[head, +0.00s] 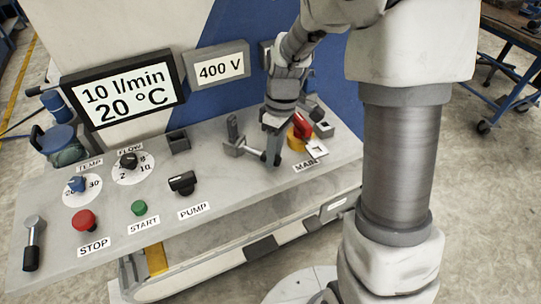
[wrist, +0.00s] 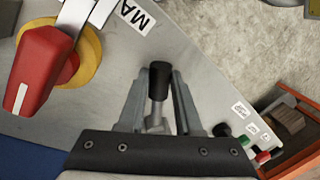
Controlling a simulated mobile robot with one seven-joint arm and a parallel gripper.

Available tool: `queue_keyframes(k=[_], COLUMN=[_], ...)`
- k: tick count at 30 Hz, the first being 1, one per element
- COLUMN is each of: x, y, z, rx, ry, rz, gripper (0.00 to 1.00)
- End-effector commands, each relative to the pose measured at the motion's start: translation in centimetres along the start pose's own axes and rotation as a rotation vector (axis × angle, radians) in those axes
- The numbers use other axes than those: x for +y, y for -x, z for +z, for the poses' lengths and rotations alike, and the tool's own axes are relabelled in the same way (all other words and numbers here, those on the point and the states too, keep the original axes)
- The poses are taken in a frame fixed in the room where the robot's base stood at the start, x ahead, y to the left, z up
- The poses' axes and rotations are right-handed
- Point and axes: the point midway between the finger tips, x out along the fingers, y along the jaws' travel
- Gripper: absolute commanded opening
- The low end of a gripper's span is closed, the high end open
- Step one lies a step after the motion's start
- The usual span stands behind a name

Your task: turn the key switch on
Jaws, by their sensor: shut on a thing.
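My gripper (head: 272,158) is low over the right part of the sloping grey panel, left of the red and yellow MAIN switch. In the wrist view its fingers (wrist: 159,85) are shut on a metal lever with a black end (wrist: 160,78), which lies between them. No switch is labelled as a key. The black PUMP switch (head: 182,183) sits at the panel's middle, well left of my gripper. The red MAIN handle (wrist: 40,70) stands on a yellow base (wrist: 88,55).
The panel also carries a red STOP button (head: 83,220), a green START button (head: 139,208), TEMP and FLOW dials and a black-handled lever (head: 33,243). A grey bracket (head: 234,137) stands just left of my gripper. Displays (head: 124,92) rise behind.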

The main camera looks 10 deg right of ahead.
Motion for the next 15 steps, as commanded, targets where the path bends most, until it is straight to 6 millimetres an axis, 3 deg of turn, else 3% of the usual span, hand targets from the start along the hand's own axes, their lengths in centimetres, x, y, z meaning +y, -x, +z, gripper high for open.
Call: queue_keyframes(k=[15], x=[2.8], y=[0.8], z=[-0.6], rx=[-0.046], ry=[0.25], rz=[0.003], gripper=[0.0])
